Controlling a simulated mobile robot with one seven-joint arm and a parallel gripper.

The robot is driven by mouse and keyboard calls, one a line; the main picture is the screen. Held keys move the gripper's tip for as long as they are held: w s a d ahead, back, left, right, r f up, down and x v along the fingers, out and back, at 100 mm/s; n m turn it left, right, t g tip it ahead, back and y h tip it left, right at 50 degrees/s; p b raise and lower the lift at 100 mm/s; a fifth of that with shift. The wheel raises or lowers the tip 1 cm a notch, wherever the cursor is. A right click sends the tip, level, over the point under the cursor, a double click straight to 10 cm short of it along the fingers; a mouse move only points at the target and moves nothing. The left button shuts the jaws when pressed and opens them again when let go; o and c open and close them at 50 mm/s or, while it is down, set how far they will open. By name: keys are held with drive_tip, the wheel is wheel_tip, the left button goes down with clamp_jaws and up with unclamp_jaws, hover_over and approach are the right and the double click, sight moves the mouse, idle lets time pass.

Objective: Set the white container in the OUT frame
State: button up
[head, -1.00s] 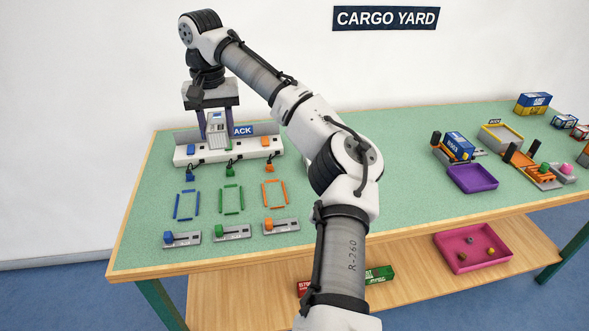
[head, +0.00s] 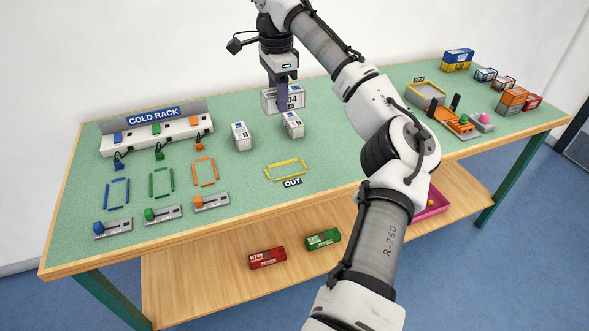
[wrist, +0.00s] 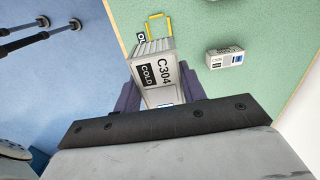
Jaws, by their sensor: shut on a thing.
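My gripper (head: 282,97) is shut on a white container (head: 269,102) marked C304 and COLD, held above the table's back middle. In the wrist view the container (wrist: 152,67) is between the fingers. The OUT frame (head: 286,169) is a yellow outline lying empty on the green table, nearer the front than the gripper; its OUT label lies in front of it. In the wrist view the frame (wrist: 157,17) shows beyond the container, partly hidden by it. A finger covers part of the container's face in the head view.
Two other white containers stand near the gripper, one to the left (head: 240,136) and one below it (head: 292,125). The COLD RACK (head: 153,138) and blue, green and orange outlines are at left. A grey tray (head: 425,95) and stacked containers are at right. Table around the OUT frame is clear.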

hover_over(282, 171)
wheel_tip(282, 171, down, 15)
drive_tip(key=shift+r+b, duration=0.2)
drive_tip(key=shift+b, duration=0.15)
drive_tip(key=shift+f, duration=2.65)
drive_tip(key=shift+f, duration=0.15)
drive_tip(key=o, duration=1)
drive_tip(key=shift+o, duration=0.2)
wheel_tip(282, 171, up, 12)
